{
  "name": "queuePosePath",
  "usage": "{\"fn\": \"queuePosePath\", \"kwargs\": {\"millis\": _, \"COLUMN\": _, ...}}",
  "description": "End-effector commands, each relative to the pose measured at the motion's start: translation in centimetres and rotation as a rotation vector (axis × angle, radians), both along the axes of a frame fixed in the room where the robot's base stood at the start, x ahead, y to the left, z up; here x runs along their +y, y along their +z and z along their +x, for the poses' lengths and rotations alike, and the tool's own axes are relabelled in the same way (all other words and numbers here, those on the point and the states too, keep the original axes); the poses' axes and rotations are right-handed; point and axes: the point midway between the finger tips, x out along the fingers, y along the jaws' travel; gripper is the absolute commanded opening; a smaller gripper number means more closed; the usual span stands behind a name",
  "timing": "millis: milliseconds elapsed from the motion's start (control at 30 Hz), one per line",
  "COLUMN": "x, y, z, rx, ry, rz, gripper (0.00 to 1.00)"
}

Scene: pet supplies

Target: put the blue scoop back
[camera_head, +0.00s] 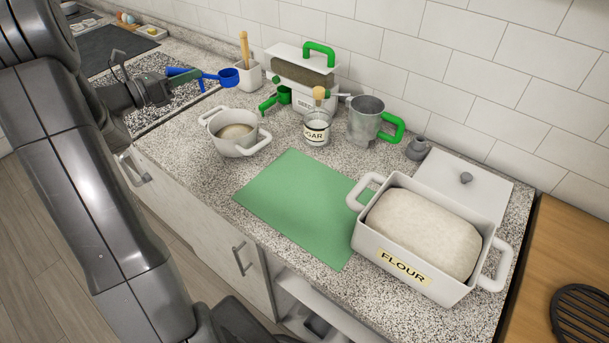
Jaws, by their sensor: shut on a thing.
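The blue scoop (229,77) is at the upper left, with its cup to the right and its handle toward my gripper. My gripper (172,86) is shut on the scoop's handle and seems to hold it above the speckled counter, near the white crock. The fingertips are small and partly hidden in this view, so the exact grip cannot be told. The scoop's cup appears just left of the white crock (249,77), which has a wooden handle standing in it. Whether they touch cannot be told.
A two-handled pot (239,144), seed bin (318,102), sugar jar (317,130) and metal cup with green handle (364,118) stand nearby.

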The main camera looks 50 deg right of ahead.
Motion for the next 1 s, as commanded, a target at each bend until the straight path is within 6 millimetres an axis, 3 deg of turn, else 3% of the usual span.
{"fn": "queuePosePath", "kwargs": {"millis": 33, "x": -0.9, "y": -1.4, "z": -1.7, "rx": 0.002, "ry": -0.030, "rz": 0.002, "gripper": 0.00}}
{"fn": "queuePosePath", "kwargs": {"millis": 300, "x": -4.8, "y": -6.3, "z": -12.1, "rx": 0.001, "ry": -0.210, "rz": 0.005, "gripper": 0.00}}
{"fn": "queuePosePath", "kwargs": {"millis": 600, "x": -6.2, "y": -10.6, "z": -22.6, "rx": 0.004, "ry": -0.384, "rz": 0.001, "gripper": 0.00}}
{"fn": "queuePosePath", "kwargs": {"millis": 800, "x": -6.1, "y": -11.6, "z": -25.8, "rx": 0.002, "ry": -0.439, "rz": -0.001, "gripper": 0.00}}
{"fn": "queuePosePath", "kwargs": {"millis": 1000, "x": -6.1, "y": -14.2, "z": -26.4, "rx": 0.008, "ry": -0.447, "rz": 0.000, "gripper": 0.00}}
